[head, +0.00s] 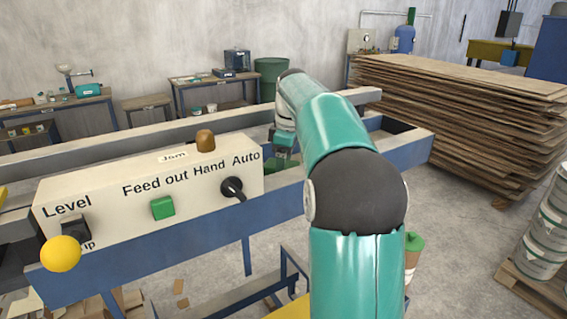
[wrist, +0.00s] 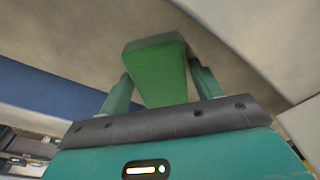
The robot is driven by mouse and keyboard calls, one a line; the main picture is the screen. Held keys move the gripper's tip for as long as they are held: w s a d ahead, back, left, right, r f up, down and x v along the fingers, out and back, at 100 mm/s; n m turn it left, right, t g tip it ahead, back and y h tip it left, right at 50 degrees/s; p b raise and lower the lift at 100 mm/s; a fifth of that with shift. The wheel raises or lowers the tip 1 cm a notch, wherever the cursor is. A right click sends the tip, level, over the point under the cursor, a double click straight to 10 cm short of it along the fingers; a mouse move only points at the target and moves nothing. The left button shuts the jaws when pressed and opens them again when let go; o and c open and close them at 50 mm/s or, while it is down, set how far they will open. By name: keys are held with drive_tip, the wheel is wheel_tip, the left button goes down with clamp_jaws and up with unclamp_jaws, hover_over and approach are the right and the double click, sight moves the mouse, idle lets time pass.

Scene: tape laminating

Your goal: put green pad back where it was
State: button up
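The green pad (wrist: 158,72) is a block between the two fingers of my gripper (wrist: 160,82) in the wrist view. Both fingers meet its sides, so my gripper looks shut on it. A pale beige surface lies behind the pad; I cannot tell whether the pad touches it. In the head view my gripper (head: 283,152) is behind the right end of the control panel (head: 110,190), over the blue-framed machine (head: 400,150). My arm and the panel hide much of it there.
The panel carries a green button (head: 163,208), a black knob (head: 233,189), a brown knob (head: 205,140) and a yellow ball (head: 61,254). A stack of brown boards (head: 460,120) stands behind right. Pails (head: 545,235) stand on a pallet at the right edge. Bare floor lies between.

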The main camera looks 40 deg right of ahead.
sight(289, 165)
drive_tip(key=shift+o, duration=0.7)
drive_tip(key=shift+r, duration=0.25)
wheel_tip(289, 165, up, 12)
drive_tip(key=s+d, duration=0.1)
drive_tip(key=shift+f, duration=0.15)
